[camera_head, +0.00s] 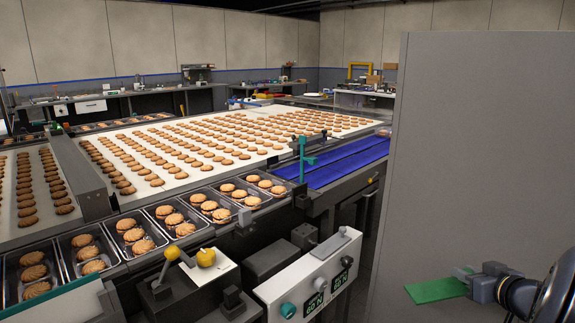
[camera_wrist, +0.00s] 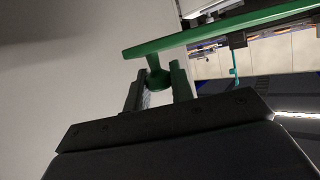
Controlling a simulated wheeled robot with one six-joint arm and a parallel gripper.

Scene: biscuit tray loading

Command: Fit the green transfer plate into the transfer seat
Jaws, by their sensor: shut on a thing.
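The green transfer plate (camera_head: 436,290) is a flat green slab at the lower right of the head view, in front of the grey panel. My gripper (camera_head: 472,281) is shut on it at its right end and holds it in the air. In the wrist view the plate (camera_wrist: 215,32) runs across the top, tilted in the picture. A short green grip under it sits between the two fingers of my gripper (camera_wrist: 158,80). I cannot tell for sure which part is the transfer seat. A teal post (camera_head: 302,158) stands by the blue belt, well apart from the plate.
A tall grey panel (camera_head: 480,150) fills the right side. Trays of biscuits (camera_head: 130,240) line the near edge of the white conveyor (camera_head: 225,128). A blue belt (camera_head: 335,162) lies beyond a control box (camera_head: 308,275) with displays. A yellow-knobbed lever (camera_head: 172,254) stands left of the box.

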